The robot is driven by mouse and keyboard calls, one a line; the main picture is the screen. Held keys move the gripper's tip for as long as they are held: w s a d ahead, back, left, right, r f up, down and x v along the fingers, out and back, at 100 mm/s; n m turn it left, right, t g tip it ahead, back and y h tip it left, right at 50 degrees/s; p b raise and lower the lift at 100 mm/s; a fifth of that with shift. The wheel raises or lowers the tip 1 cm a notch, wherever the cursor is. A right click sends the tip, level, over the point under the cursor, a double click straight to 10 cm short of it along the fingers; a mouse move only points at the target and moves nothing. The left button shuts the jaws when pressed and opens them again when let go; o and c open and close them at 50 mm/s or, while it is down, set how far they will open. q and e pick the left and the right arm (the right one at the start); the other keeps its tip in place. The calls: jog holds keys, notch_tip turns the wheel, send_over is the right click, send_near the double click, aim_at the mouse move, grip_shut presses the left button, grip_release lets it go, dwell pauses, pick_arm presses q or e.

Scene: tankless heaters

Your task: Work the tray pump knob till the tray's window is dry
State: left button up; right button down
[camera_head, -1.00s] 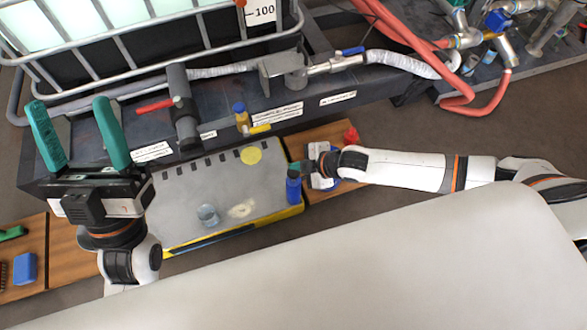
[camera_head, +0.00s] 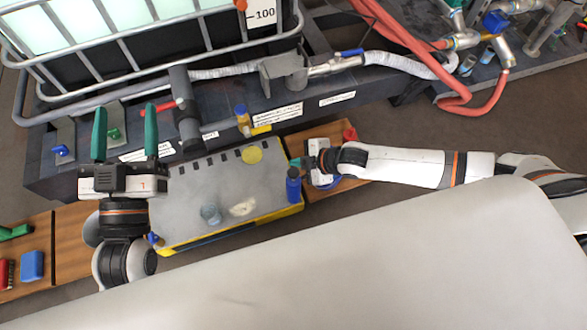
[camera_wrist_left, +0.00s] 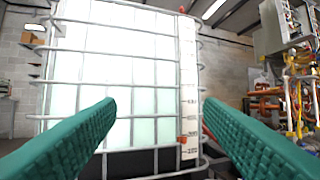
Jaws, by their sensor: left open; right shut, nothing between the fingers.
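The grey tray (camera_head: 185,195) with yellow edges lies below the dark bench. A round yellow disc (camera_head: 251,155), a clear cup (camera_head: 210,213) and a pale patch (camera_head: 243,206) show on its top. A blue cylinder (camera_head: 293,188) stands at its right end and a small blue knob (camera_head: 153,239) shows at its lower left corner. I cannot tell which is the pump knob, nor whether the window is wet. My left gripper (camera_head: 125,132) is open and empty, left of the tray. My right gripper (camera_head: 299,164) is shut and empty by the blue cylinder's top; contact is unclear.
Red hoses (camera_head: 420,35) run at right.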

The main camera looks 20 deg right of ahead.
jog(key=shift+r+p, duration=0.7)
jog(key=shift+r, duration=0.15)
pick_arm(q)
notch_tip(320, 180, down, 7)
jog(key=g+y, duration=0.1)
jog(key=g, duration=0.3)
jog(key=shift+w+a+r+y, duration=0.2)
jog(key=shift+a+y, duration=0.2)
jog(key=shift+a, duration=0.05)
pick_arm(e)
jog(key=shift+a, duration=0.1)
